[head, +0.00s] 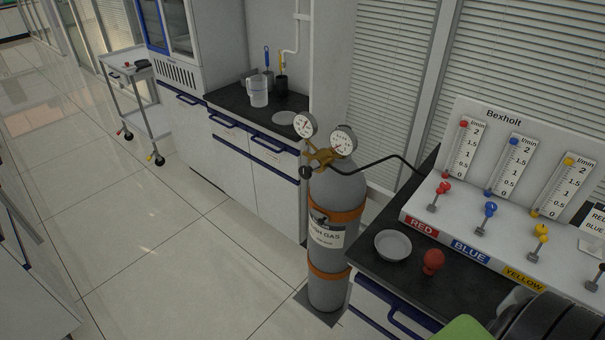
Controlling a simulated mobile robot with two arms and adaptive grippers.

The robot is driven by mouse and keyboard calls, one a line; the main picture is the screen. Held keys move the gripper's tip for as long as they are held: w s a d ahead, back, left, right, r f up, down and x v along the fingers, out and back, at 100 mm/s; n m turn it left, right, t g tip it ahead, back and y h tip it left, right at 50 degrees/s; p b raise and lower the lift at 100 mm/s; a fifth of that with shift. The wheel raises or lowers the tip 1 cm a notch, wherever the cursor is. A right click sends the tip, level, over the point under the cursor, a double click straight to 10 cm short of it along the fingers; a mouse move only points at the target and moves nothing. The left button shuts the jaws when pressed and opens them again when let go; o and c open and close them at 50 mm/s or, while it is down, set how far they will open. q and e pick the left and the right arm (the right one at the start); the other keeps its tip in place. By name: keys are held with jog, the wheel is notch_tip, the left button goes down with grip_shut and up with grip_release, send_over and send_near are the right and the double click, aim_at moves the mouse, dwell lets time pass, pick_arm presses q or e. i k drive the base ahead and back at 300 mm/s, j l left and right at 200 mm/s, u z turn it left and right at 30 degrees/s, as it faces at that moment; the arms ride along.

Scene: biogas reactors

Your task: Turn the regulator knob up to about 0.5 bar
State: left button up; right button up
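The grey gas cylinder (325,275) stands upright on the floor, held by orange bands, between two dark-topped benches. A brass regulator (322,157) sits on its top. The dark round regulator knob (305,172) is at the regulator's left side. Two round white gauges, a left gauge (305,125) and a right gauge (343,141), rise from the regulator. Their needles are too small to read surely. A black hose (385,162) runs right from the regulator to the flowmeter panel.
The white Bexholt panel (485,115) with red, blue and yellow flow tubes stands on the right bench. A grey dish (393,245) and a red bulb (433,262) lie before it. A cart (140,95) stands far left. The tiled floor (180,240) left of the cylinder is clear.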

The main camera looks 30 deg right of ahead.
aim_at(305, 172)
jog(key=i+j+z, duration=0.1)
jog(key=z, duration=0.3)
jog(key=i+j+z, duration=0.1)
jog(key=z, duration=0.35)
jog(key=i+j+z, duration=0.1)
jog(key=z, duration=0.3)
jog(key=j, duration=0.1)
